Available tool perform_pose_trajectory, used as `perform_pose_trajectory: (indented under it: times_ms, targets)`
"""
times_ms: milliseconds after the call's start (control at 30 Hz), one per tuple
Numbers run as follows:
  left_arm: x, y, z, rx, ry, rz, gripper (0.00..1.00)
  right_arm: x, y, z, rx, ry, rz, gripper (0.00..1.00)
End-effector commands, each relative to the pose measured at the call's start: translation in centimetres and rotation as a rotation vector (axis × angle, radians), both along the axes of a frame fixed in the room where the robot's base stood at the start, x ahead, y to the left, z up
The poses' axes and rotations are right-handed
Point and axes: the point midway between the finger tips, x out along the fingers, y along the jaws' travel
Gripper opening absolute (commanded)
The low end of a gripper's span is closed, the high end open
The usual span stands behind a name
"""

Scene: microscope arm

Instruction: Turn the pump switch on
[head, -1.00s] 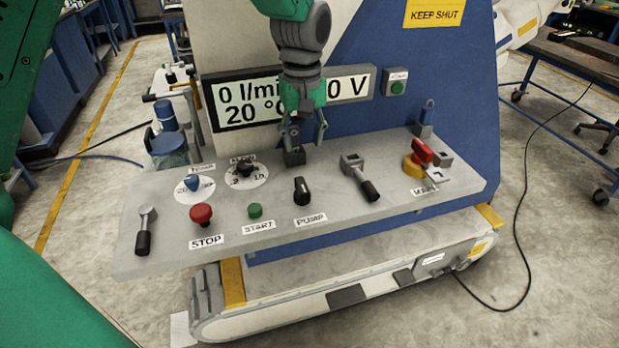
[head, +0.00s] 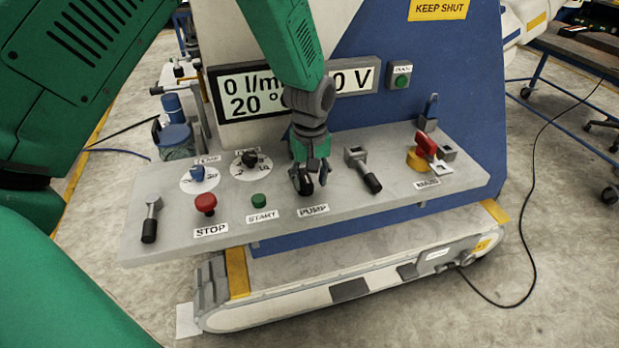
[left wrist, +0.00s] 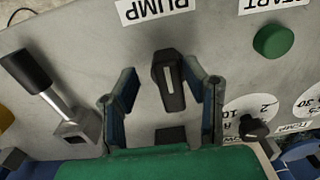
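The pump switch (left wrist: 168,80) is a black rotary knob with a white line, beside the PUMP label (head: 313,210) on the grey panel. In the left wrist view it stands between the two fingers of my left gripper (left wrist: 162,96), with a gap on each side. The white line runs roughly along the picture's vertical, toward the label. In the head view my left gripper (head: 308,184) is down over the knob and partly hides it. The gripper is open. My right gripper is not in view.
Close by on the panel are the green START button (head: 259,200), the red STOP button (head: 205,203), a black-handled lever (head: 364,172), a dial (head: 250,160) and the red-and-yellow main switch (head: 424,148). The display (head: 262,103) behind reads 0 l/min.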

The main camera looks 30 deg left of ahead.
Motion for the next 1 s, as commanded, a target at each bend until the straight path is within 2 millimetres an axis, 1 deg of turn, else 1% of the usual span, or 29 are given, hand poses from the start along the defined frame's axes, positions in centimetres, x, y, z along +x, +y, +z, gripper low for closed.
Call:
perform_pose_trajectory:
  times_ms: [67, 100, 167, 200, 767, 1000]
  targets:
    - [-0.03, 0.32, -0.08, -0.003, 0.0, 0.002, 0.4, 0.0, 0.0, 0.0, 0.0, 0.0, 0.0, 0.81]
    - [-0.03, 0.37, -0.1, -0.004, 0.0, 0.002, 0.26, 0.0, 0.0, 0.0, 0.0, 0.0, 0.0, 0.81]
    - [-0.02, 0.52, -0.15, -0.005, 0.0, 0.002, 0.04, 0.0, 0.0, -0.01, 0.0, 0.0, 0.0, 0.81]
    - [0.03, 0.61, -0.16, -0.006, -0.001, 0.002, 0.0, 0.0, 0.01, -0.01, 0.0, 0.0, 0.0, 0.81]
    - [0.26, 0.59, -0.07, 0.0, -0.005, -0.003, 0.0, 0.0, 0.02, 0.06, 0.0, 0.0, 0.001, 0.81]
    - [0.28, 0.51, 0.09, -0.001, -0.004, -0.075, 0.0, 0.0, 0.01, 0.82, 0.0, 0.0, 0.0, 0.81]
